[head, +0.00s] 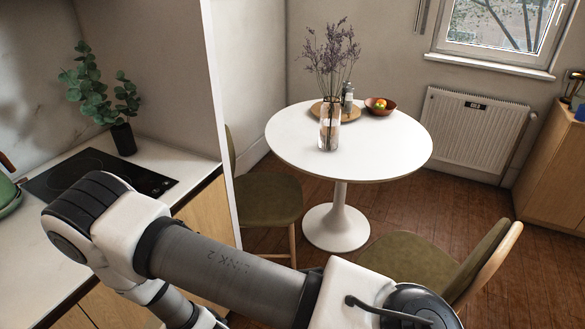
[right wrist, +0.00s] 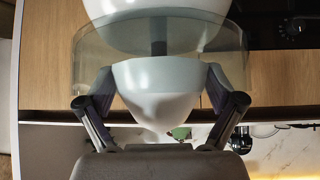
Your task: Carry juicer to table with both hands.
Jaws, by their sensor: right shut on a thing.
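The juicer (right wrist: 158,75) fills the upper middle of the right wrist view, with a white rounded part, a clear band around it and a dark central post. My right gripper (right wrist: 160,84) is shut on its white part, one dark finger on each side. The juicer is out of sight in the head view, and so are both gripper tips. The round white table (head: 390,145) stands in the middle of the head view on a single pedestal. One of my arms crosses the bottom of the head view. My left gripper is not in view.
A glass vase (head: 329,128) with dried stems, a wooden tray (head: 349,111) with a bottle and a fruit bowl (head: 381,110) stand on the table. The table's right and front are clear. Green chairs (head: 268,197) (head: 415,256) flank it. A counter with a cooktop (head: 65,178) is left.

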